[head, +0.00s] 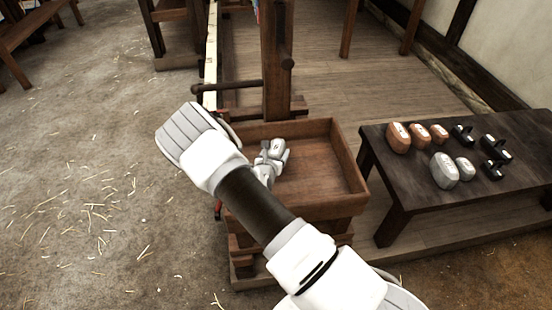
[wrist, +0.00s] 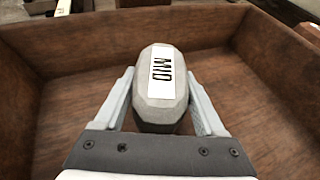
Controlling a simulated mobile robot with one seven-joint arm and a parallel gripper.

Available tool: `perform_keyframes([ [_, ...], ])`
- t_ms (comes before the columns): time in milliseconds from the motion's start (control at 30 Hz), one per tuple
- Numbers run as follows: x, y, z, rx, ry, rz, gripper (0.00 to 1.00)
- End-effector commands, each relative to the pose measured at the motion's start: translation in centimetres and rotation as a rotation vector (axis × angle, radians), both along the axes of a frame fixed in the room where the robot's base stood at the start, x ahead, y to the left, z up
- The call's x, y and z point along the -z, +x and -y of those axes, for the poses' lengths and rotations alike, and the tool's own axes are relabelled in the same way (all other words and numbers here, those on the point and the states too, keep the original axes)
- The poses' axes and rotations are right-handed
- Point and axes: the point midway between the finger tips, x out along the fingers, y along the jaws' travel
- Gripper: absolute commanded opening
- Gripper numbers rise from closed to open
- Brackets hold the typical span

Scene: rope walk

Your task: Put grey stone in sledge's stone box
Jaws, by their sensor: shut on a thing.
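The grey stone (wrist: 160,100), with a white label reading "MID", sits between the two fingers of my gripper (wrist: 160,105) in the wrist view. The fingers are shut on its sides. In the head view my gripper (head: 270,160) and the grey stone (head: 278,146) are over the left part of the sledge's stone box (head: 345,150), a shallow open wooden box. In the wrist view the box walls (wrist: 275,60) rise around the stone. I cannot tell whether the stone touches the box floor. The rest of the visible box floor is bare.
A dark low table (head: 390,160) stands right of the box. It holds several orange stones (head: 398,137), two grey stones (head: 444,170) and several black weights (head: 495,150). A wooden post (head: 277,60) rises behind the box. Straw-strewn floor (head: 90,200) lies open at left.

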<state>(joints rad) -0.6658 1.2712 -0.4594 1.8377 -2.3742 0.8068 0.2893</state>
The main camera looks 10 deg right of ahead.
Motion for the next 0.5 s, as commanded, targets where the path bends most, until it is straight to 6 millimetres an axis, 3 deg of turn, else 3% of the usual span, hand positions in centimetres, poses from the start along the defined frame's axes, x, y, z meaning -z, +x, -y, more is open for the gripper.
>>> perform_keyframes([
  [100, 1.82, 0.13, -0.05, -0.002, -0.002, 0.005, 0.00],
  [500, 2.13, 0.14, 0.01, -0.001, 0.000, 0.004, 0.00],
])
